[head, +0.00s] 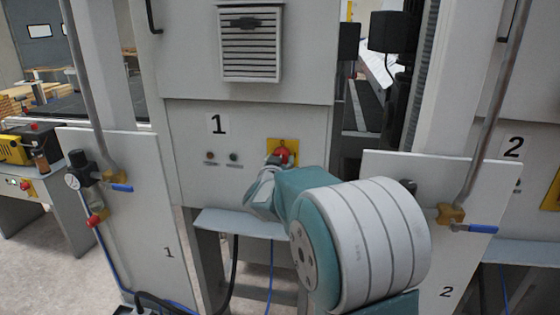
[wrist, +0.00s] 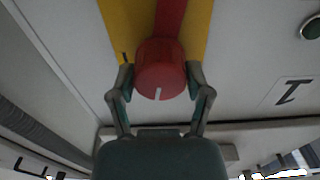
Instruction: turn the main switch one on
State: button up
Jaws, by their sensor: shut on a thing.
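The main switch one is a red rotary knob on a yellow plate (head: 272,146), on the grey cabinet panel marked 1. In the wrist view the red knob (wrist: 160,72) fills the space between my fingers, with a white mark on its front edge and the yellow plate (wrist: 120,25) behind it. My gripper (wrist: 160,92) is shut on the knob, one finger on each side. In the head view my gripper (head: 270,172) reaches the knob (head: 282,156) from below, and my arm hides part of the panel.
Two small buttons (head: 233,157) sit left of the switch, under the label 1 (head: 218,124). A grey ledge (head: 225,222) juts out below the panel. Side panels with blue-handled valves stand left (head: 120,188) and right (head: 480,228).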

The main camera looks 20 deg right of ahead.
jog(key=m, duration=0.4)
jog(key=shift+m, duration=0.3)
jog(key=m, duration=0.3)
jog(key=shift+m, duration=0.3)
jog(key=m, duration=0.4)
jog(key=shift+f, duration=0.1)
jog(key=shift+m, duration=1.5)
jog(key=shift+f, duration=0.1)
jog(key=o, duration=1.1)
jog(key=shift+c, duration=0.2)
jog(key=shift+o, duration=0.5)
